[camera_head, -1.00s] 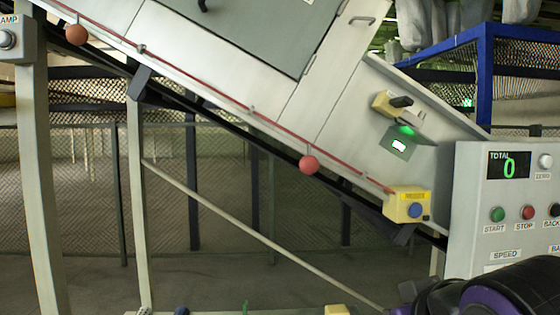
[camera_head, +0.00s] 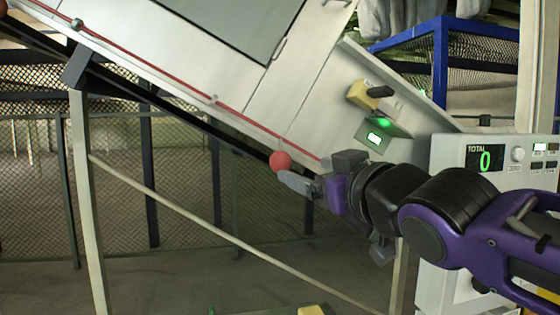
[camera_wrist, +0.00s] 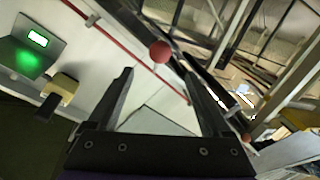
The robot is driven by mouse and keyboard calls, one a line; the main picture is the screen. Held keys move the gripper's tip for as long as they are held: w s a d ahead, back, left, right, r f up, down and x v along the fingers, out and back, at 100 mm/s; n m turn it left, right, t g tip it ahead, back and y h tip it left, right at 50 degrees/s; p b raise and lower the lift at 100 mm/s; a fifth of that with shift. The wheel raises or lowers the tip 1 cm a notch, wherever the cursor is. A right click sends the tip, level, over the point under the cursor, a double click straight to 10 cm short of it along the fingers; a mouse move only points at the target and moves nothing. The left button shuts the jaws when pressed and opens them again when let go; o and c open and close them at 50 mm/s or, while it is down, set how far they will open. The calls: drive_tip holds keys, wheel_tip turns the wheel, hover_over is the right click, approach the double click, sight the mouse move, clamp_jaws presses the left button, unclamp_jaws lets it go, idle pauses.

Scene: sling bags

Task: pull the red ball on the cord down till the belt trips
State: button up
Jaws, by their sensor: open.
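The red ball (camera_head: 280,160) hangs on the red cord (camera_head: 240,132) along the lower edge of the sloping conveyor, in the middle of the head view. In the wrist view the ball (camera_wrist: 160,52) shows between and just beyond my fingertips. My gripper (camera_head: 292,181) is open, its fingers just below and to the right of the ball, with nothing held. In the wrist view my gripper (camera_wrist: 158,74) has its fingers apart. Whether a finger touches the ball cannot be told.
A yellow switch with a black handle (camera_head: 370,94) and a green-lit display (camera_head: 376,138) sit on the conveyor side. The control box (camera_head: 450,150) stands at right, its counter reading 0. Another red ball (camera_head: 2,9) is at the left edge. Mesh fencing stands behind.

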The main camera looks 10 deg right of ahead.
sight(285, 163)
drive_tip(key=w, duration=0.4)
drive_tip(key=w+a, duration=0.1)
drive_tip(key=w, duration=0.2)
drive_tip(key=w+a, duration=0.1)
drive_tip(key=w, duration=0.3)
drive_tip(key=shift+w+a, duration=0.15)
drive_tip(key=shift+w, duration=0.15)
clamp_jaws()
